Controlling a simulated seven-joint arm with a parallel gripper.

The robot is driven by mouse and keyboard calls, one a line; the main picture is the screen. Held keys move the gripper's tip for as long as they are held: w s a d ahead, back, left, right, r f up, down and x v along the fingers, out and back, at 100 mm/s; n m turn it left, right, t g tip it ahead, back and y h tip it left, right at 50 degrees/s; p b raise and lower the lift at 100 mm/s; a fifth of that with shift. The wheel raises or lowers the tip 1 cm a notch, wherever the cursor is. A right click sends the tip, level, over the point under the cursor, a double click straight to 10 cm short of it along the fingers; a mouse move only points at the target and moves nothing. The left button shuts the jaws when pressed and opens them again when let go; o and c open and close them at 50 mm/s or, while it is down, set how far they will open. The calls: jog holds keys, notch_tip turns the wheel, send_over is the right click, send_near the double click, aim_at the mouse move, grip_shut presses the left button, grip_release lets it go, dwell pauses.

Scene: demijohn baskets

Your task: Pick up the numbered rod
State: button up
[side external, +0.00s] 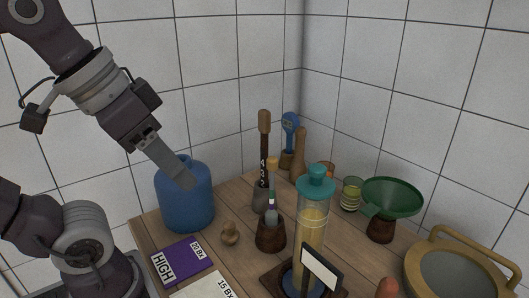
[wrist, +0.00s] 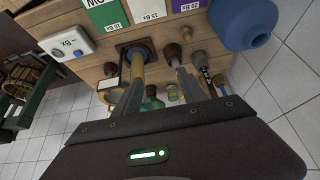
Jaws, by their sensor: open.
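The numbered rod looks to be the dark rod (side external: 263,172) with pale marks and a cork-coloured top, standing near upright in a small grey holder behind the brown wooden cup. In the wrist view a dark marked rod (wrist: 205,74), apparently the same one, shows just right of the right finger. My gripper (side external: 184,183) is up at the left in the side view, in front of the blue jug and left of the rod, apart from it. In the wrist view my gripper (wrist: 160,78) is open and nothing shows held between its fingers.
The blue jug (side external: 186,205) stands left of the rod. A tall yellow-filled cylinder (side external: 313,228) with a teal cap stands front right, near a wooden cup (side external: 271,235) holding a thin stem. A green funnel (side external: 391,196) is at right. Purple card (side external: 181,261) lies in front.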

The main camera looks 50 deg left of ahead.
jog(key=w+a+r+n+g, duration=0.1)
jog(key=w+a+r+n, duration=0.2)
jog(key=w+r+n, duration=0.35)
jog(key=w+a+r+n+g, duration=0.2)
jog(key=w+a+r+n, duration=0.1)
jog(key=w, duration=0.7)
jog(key=n+g, duration=0.3)
jog(key=n, duration=0.6)
send_over(263, 136)
jog(key=w+a, duration=0.1)
jog(key=shift+m, duration=0.25)
notch_tip(263, 136, down, 8)
jog(key=shift+a+f, duration=0.1)
jog(key=shift+f, duration=0.1)
jog(key=f, duration=1.1)
jog(key=shift+s+d+f, duration=0.2)
jog(key=shift+d+f, duration=0.1)
jog(key=shift+f, duration=0.1)
grip_shut()
